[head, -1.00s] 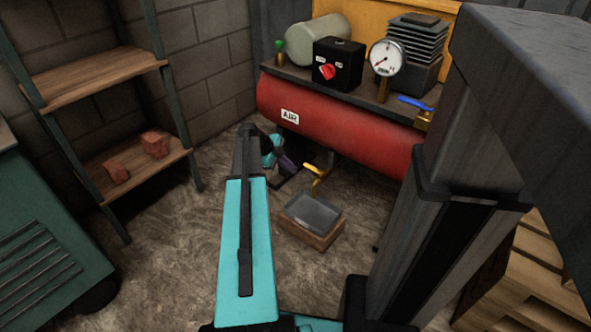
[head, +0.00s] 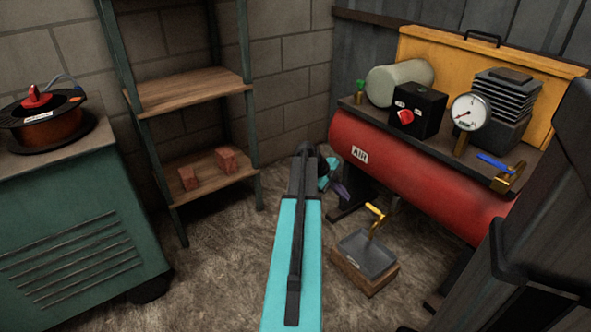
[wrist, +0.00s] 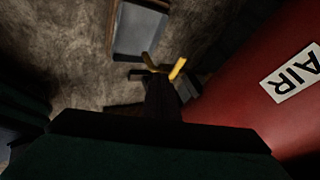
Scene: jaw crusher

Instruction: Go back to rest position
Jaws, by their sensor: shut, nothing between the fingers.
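My gripper (wrist: 160,92) shows in the wrist view as a dark, narrow shape with its fingers shut and nothing held. In the head view my turquoise arm reaches forward, and its end hangs low, left of the red air tank (head: 400,165); the fingertips are hard to make out there. A yellow valve handle (head: 376,212) stands over a grey tray (head: 362,262). In the wrist view the yellow handle (wrist: 178,69) appears just beyond the fingertips; I cannot tell whether they touch. The tray (wrist: 138,32) lies beyond it.
A wooden block (head: 368,281) supports the tray. A shelf (head: 205,176) with two bricks stands left, beside a green cabinet (head: 70,235) carrying a cable reel (head: 42,125). A gauge (head: 468,112) and blue-handled valve (head: 500,170) top the tank. Floor between shelf and arm is clear.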

